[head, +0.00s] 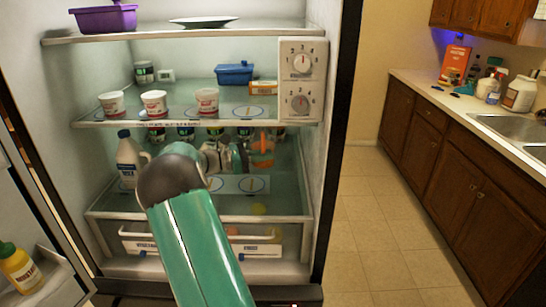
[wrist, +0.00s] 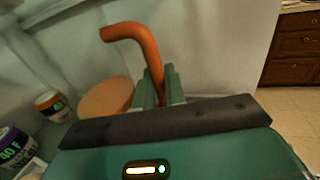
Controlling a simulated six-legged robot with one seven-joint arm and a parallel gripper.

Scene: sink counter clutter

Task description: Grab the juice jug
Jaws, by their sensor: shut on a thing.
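The orange juice jug (head: 263,158) is on the lower shelf of the open fridge, right of the middle. In the wrist view its curved orange handle (wrist: 135,33) rises between the green fingers, and a round orange part (wrist: 107,97) shows to their left. My gripper (head: 244,154) is at the left side of the jug in the head view. It is shut on the handle; the wrist view shows the fingers (wrist: 160,88) on either side of it. The jug's lower part is mostly hidden in the wrist view. I cannot tell whether the jug touches the shelf.
A white milk jug (head: 130,160) stands left of my arm. Several jars (head: 186,133) stand behind, under the middle shelf (head: 180,120) with its cups. The fridge's right wall (head: 318,170) is close to the jug. A drawer (head: 262,248) lies below. The floor (head: 385,235) to the right is clear.

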